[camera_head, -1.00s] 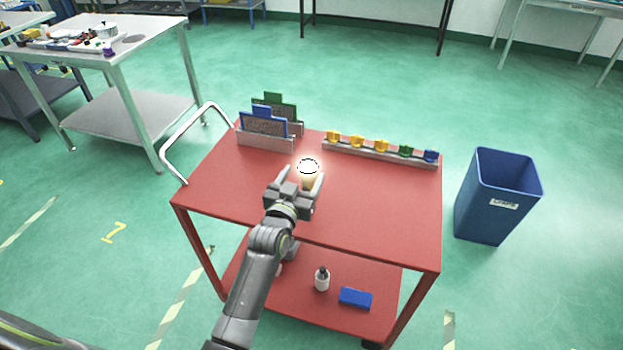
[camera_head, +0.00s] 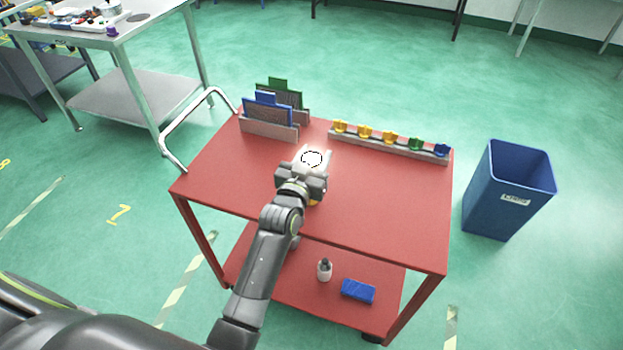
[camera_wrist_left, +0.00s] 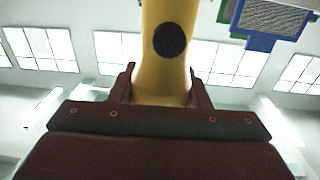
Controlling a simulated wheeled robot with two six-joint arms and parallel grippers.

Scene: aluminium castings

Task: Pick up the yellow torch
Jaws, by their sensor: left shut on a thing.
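The yellow torch (camera_wrist_left: 160,75) is a yellow tube with a black oval spot, standing between the two fingers of my left gripper (camera_wrist_left: 160,92) in the left wrist view. In the head view my left gripper (camera_head: 313,168) is over the red cart's top and shut on the torch. There the torch shows as a pale bright round end (camera_head: 312,158) with a dark ring, and a bit of yellow below the gripper. The gripper hides most of its body. I cannot tell whether it touches the cart top. My right gripper is not in view.
The red cart (camera_head: 390,205) carries a rail (camera_head: 390,147) of yellow, green and blue clips, and a rack (camera_head: 268,128) with blue and green boards. A blue bin (camera_head: 508,190) stands right.

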